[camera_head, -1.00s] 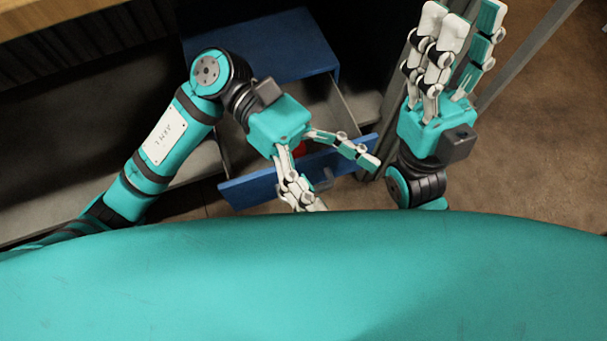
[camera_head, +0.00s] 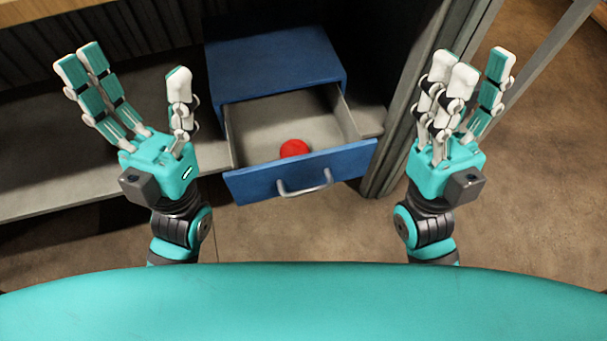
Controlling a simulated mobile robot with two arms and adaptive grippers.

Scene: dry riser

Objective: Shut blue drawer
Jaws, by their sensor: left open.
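The blue drawer (camera_head: 347,168) is pulled out of a small blue cabinet (camera_head: 270,62). Its front has a grey handle (camera_head: 304,187). A red ball (camera_head: 293,148) lies inside, near the front panel. My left gripper (camera_head: 128,80) is open and empty to the left of the drawer, with its fingers pointing up in the picture. My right gripper (camera_head: 470,72) is open and empty to the right of the drawer. Neither gripper touches the drawer.
The cabinet stands on a grey shelf (camera_head: 60,170). A dark grey upright post (camera_head: 405,125) rises between the cabinet and my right gripper. Brown floor (camera_head: 290,230) is clear in front of the drawer and to the right.

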